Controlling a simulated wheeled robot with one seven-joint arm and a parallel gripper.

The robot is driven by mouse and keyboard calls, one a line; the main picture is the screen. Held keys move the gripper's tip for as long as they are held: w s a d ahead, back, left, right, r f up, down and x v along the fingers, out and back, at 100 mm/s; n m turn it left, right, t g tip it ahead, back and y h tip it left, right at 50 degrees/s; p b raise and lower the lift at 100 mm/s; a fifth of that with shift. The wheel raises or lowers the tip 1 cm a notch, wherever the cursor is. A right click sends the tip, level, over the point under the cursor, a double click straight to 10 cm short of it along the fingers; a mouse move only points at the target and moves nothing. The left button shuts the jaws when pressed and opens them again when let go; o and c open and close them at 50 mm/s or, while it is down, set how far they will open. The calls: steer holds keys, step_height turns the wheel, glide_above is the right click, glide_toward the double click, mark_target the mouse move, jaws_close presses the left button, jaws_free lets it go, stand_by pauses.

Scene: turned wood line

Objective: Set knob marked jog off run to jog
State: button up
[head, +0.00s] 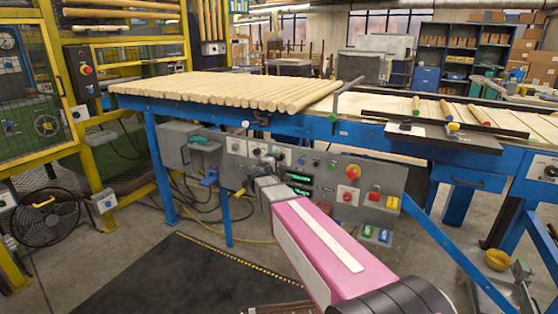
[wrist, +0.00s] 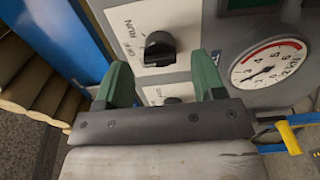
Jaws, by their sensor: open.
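A black rotary knob (wrist: 159,48) stands on a white plate in the wrist view. The words RUN and OFF show beside it; I cannot read JOG or tell exactly where the knob points. My gripper (wrist: 160,76) is open and empty, its two green fingers spread either side of the knob's line and just short of it. A second plate with a dark knob (wrist: 172,101) shows between the fingers, partly hidden by the gripper. In the head view my gripper (head: 269,164) is close to the grey control panel (head: 325,170), hiding part of its knob row.
A round gauge (wrist: 268,64) sits right of the fingers in the wrist view. Wooden rods (head: 230,90) lie on the blue-framed table above.

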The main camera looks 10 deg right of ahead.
mark_target(280, 157)
steer(key=shift+x, duration=1.35)
steer(key=c, duration=0.9)
steer(key=shift+n, duration=0.3)
steer(key=n, duration=0.3)
steer(key=shift+n, duration=2.6)
